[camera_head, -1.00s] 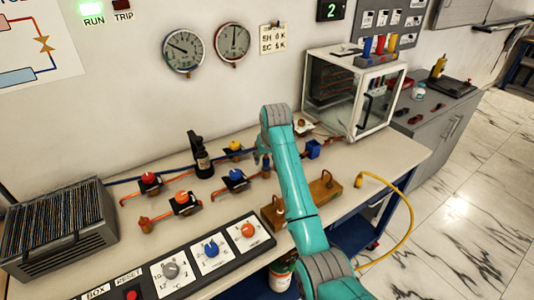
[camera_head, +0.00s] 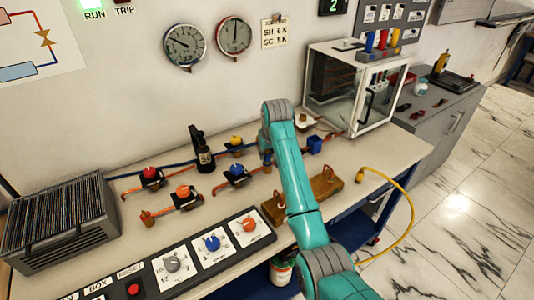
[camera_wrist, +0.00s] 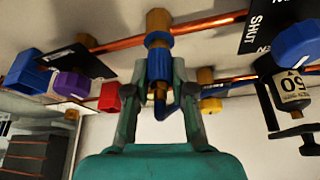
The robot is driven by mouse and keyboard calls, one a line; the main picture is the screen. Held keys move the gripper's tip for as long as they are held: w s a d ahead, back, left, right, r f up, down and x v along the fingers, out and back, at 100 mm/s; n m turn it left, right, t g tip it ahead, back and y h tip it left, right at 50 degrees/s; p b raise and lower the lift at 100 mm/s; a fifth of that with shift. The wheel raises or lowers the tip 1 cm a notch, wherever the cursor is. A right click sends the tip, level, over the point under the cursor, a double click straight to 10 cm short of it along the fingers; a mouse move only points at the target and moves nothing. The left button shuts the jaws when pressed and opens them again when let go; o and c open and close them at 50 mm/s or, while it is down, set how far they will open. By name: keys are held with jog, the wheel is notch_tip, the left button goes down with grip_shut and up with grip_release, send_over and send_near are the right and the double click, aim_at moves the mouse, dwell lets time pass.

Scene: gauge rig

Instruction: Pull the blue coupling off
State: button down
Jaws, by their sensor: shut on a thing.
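The blue coupling (camera_wrist: 160,65) is in the middle of the wrist view, below a brass fitting (camera_wrist: 158,20) on a copper pipe. A blue collar sits between the two, and no gap shows there. A brass end and a bent blue hose (camera_wrist: 172,108) are on the coupling's near side. My gripper (camera_wrist: 158,72) is shut on the coupling, one finger on each side. In the head view my teal arm reaches over the bench, and the coupling is mostly hidden behind its end.
A black cylinder labelled 50 (camera_head: 202,158) stands left of my arm.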

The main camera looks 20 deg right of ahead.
jog(key=shift+r, duration=0.3)
jog(key=shift+r, duration=2.35)
